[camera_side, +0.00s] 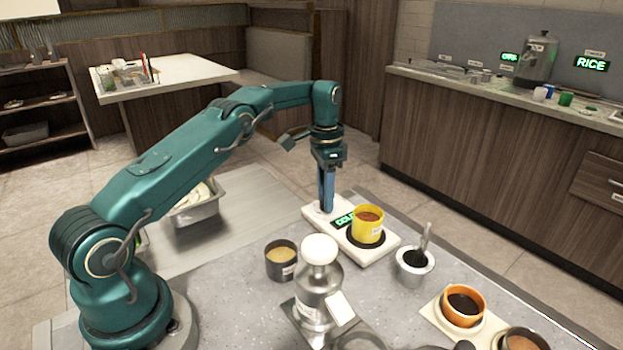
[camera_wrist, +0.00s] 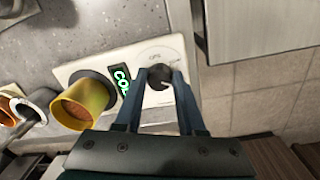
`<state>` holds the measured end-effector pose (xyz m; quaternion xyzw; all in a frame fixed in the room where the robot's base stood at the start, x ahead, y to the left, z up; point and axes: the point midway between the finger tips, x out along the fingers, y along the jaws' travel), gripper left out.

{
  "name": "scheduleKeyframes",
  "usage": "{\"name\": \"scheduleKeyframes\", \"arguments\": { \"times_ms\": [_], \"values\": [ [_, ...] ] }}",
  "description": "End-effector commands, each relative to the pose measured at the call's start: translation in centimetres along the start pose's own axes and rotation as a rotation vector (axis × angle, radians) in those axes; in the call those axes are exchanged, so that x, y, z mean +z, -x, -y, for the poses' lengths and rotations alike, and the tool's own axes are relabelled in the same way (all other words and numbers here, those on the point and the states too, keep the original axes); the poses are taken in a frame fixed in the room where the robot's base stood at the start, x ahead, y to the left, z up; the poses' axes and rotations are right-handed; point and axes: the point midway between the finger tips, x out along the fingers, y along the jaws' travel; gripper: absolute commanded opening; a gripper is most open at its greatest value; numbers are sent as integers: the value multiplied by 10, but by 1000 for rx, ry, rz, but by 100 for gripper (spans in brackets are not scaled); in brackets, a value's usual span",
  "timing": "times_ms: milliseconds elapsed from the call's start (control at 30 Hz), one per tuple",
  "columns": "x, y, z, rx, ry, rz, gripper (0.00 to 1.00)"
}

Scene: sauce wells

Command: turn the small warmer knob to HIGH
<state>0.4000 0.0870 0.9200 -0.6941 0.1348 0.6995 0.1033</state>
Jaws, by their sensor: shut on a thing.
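The small warmer (camera_side: 377,254) is a white slab near the table's far edge, and it also shows in the wrist view (camera_wrist: 154,98). Its green lit display (camera_wrist: 122,80) reads "COL", with the rest cut off by my gripper. The dark round knob (camera_wrist: 159,76) sits on the warmer's end, with a light pointer mark. My gripper (camera_wrist: 160,80) is shut on the knob, one blue finger on each side. In the side view my gripper (camera_side: 325,208) points straight down at the warmer's left end, and the fingers hide the knob. A yellow cup (camera_side: 368,224) of reddish-brown sauce stands on the warmer's dark plate.
A dark cup (camera_side: 281,262) of yellow sauce and a white-topped metal dispenser (camera_side: 318,285) stand in front. A metal pot (camera_side: 414,268) with a utensil is right of the warmer. An orange cup (camera_side: 463,305) sits on another white base (camera_side: 433,309) further right.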

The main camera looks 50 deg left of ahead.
Motion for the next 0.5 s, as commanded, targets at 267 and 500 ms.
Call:
{"name": "scheduleKeyframes", "arguments": {
  "times_ms": [267,500],
  "values": [
    [0,1,0,1,-7,1,0],
    [0,1,0,1,-6,1,69]
  ]
}}
